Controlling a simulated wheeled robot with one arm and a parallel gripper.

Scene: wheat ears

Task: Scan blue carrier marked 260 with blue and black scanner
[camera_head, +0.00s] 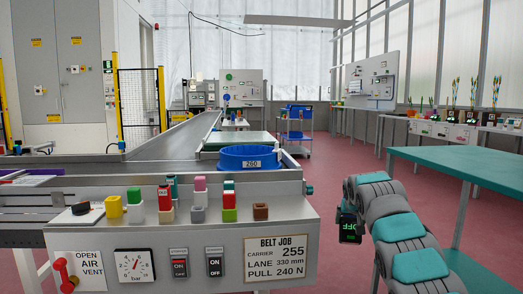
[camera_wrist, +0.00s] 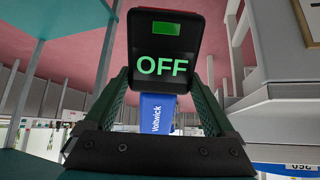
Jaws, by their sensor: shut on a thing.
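The blue round carrier (camera_head: 250,158) with a white 260 label sits at the near end of the conveyor, behind the control panel. In the wrist view its upside-down label (camera_wrist: 301,167) shows at the lower right edge. My gripper (camera_wrist: 160,92) is shut on the scanner (camera_wrist: 158,108), which has a blue body and a black head. The scanner's screen reads OFF in green, with a green bar above it. In the head view the scanner (camera_head: 349,227) hangs at my arm's end, right of the panel and apart from the carrier. The carrier's far side is hidden.
The control panel (camera_head: 226,250) carries several coloured blocks, switches, a gauge and a card reading carrier 255. A teal-topped table (camera_head: 470,165) stands at the right. A blue trolley (camera_head: 296,125) stands farther back. Red floor (camera_head: 340,170) lies open between panel and table.

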